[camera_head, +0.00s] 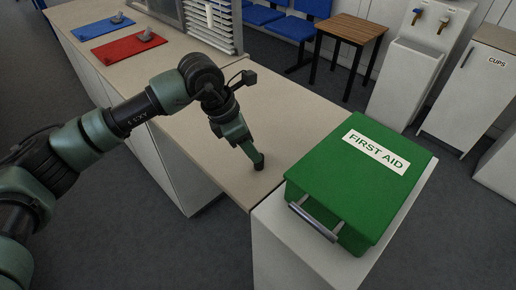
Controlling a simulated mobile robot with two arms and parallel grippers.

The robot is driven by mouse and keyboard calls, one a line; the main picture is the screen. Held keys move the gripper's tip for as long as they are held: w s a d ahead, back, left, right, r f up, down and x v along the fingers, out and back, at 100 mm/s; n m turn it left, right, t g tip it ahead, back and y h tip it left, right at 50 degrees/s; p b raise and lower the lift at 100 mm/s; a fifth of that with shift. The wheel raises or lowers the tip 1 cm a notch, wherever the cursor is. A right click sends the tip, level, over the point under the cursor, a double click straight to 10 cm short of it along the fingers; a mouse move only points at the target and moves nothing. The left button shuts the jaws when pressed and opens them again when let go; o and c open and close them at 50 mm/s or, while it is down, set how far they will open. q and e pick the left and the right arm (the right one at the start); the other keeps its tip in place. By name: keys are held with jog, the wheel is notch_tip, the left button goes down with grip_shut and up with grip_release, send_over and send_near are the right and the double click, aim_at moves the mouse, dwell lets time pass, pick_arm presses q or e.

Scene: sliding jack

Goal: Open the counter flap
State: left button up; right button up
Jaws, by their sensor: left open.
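The beige counter flap (300,125) lies flat, level with the counter, and bridges the opening between the long counter and a white cabinet at the right. My left arm comes in from the left and reaches over the flap. My left gripper (258,163) is open and empty, pointing down at the flap's near right part, close to the first aid box. I cannot tell whether its fingertips touch the flap's surface. The fingers show nearly edge-on. My right gripper is not in view.
A green first aid box (362,185) with a metal handle sits on the white cabinet (285,245), right beside the flap's end. Blue (103,27) and red (131,47) mats lie on the counter at the back left. A wooden stool (351,28) and water dispenser (418,60) stand beyond.

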pick_arm(q)
jog(key=x, duration=0.2)
jog(key=p+x, duration=0.1)
jog(key=x, duration=0.1)
jog(key=shift+s+d, duration=0.3)
jog(key=shift+w+d+f, duration=0.15)
jog(key=shift+w+f, duration=0.2)
jog(key=shift+f, duration=0.4)
jog(key=shift+s, duration=0.1)
jog(key=c, duration=0.9)
grip_shut()
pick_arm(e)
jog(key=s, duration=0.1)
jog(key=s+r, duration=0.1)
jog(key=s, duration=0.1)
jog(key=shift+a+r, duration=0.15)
pick_arm(q)
jog(key=shift+r, duration=0.1)
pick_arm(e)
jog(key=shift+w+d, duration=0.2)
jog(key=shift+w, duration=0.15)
